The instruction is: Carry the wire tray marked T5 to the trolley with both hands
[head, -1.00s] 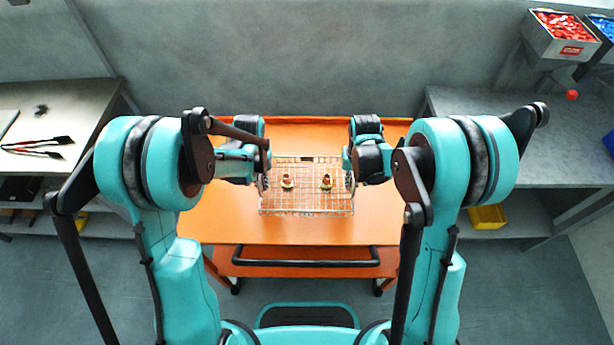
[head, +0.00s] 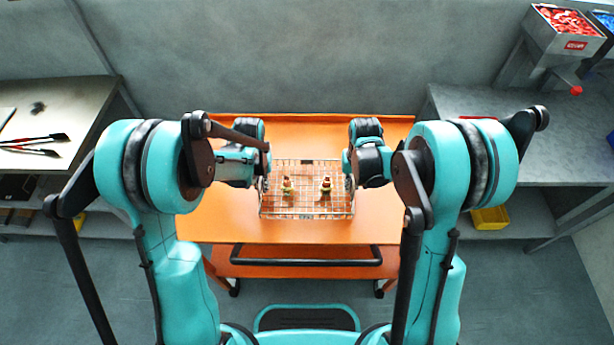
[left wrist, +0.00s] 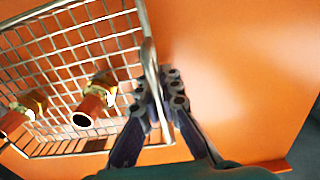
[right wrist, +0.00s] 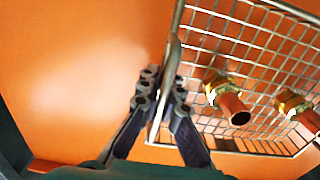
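The wire tray (head: 306,217) is level over the orange trolley top (head: 215,225) in the head view; I cannot tell whether it touches. No T5 mark is readable. Two brass-and-copper fittings (head: 287,187) (head: 326,186) stand in it. My left gripper (head: 264,183) is at the tray's left side; in the left wrist view its fingers (left wrist: 160,100) are closed around the side wire. My right gripper (head: 350,183) is at the right side; in the right wrist view its fingers (right wrist: 163,98) are closed around the opposite side wire.
The trolley has a black handle (head: 305,262) on the near side. A grey bench (head: 510,150) stands right, with a bin of red parts (head: 565,35) above and a yellow bin (head: 489,218) below. Trolley space in front of the tray is clear.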

